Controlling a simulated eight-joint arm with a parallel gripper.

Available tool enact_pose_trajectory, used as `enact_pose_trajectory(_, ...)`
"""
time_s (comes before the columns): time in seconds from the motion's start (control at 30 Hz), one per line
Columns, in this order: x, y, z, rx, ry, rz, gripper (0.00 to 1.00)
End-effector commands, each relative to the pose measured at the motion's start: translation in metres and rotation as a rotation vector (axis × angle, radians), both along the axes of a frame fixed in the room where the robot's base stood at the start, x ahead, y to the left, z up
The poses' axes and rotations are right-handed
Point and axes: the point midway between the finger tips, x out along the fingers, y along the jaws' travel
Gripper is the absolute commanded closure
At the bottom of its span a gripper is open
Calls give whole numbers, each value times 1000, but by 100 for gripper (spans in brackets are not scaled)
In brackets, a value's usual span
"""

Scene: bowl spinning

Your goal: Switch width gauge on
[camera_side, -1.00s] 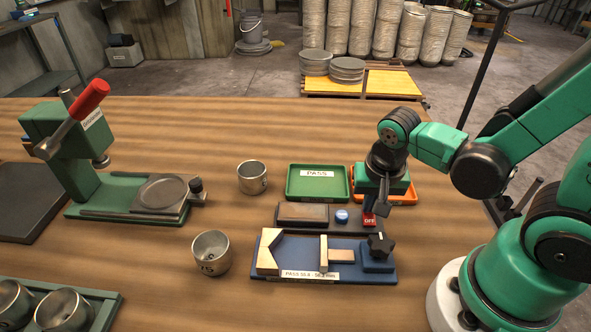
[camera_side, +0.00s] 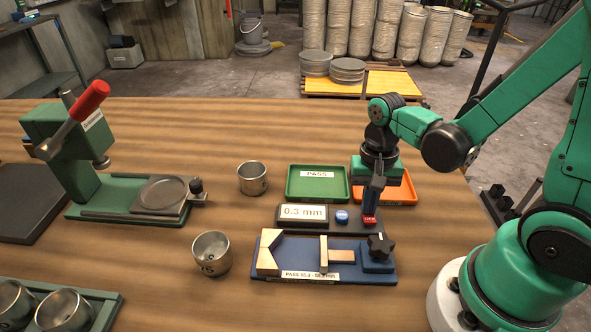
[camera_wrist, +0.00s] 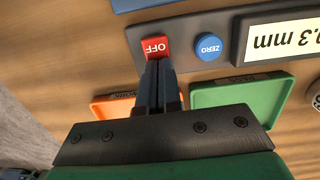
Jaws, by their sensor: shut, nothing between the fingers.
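The width gauge is a blue fixture (camera_side: 300,262) with a V-block and a sliding jaw, with a dark readout box (camera_side: 332,228) behind it. Its display (camera_side: 303,212) is lit and reads 0.3 mm in the side view; part of it shows in the wrist view (camera_wrist: 286,40). A red switch (camera_wrist: 155,47) lettered OFF and a blue ZERO button (camera_wrist: 208,47) sit beside the display. My gripper (camera_side: 370,212) is shut and empty, pointing down, its fingertips at the red switch. In the wrist view the fingertips (camera_wrist: 154,66) touch or nearly touch the switch edge.
A green PASS tray (camera_side: 291,195) and an orange tray (camera_side: 408,197) lie behind the readout. Metal cups stand left of the gauge (camera_side: 211,268) and farther back (camera_side: 252,190). A green press with red handle (camera_side: 92,98) stands at left.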

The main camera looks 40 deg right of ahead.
Motion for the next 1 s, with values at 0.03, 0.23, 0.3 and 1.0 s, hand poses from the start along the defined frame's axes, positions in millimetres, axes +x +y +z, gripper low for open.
enact_pose_trajectory(0.03, 1, 0, -5, -11, -37, 1, 100)
enact_pose_trajectory(0.23, -2, 3, -5, -13, -36, 1, 100)
enact_pose_trajectory(0.3, -4, 5, -5, -12, -36, 1, 100)
enact_pose_trajectory(1.0, -10, 12, 1, -11, -30, -1, 100)
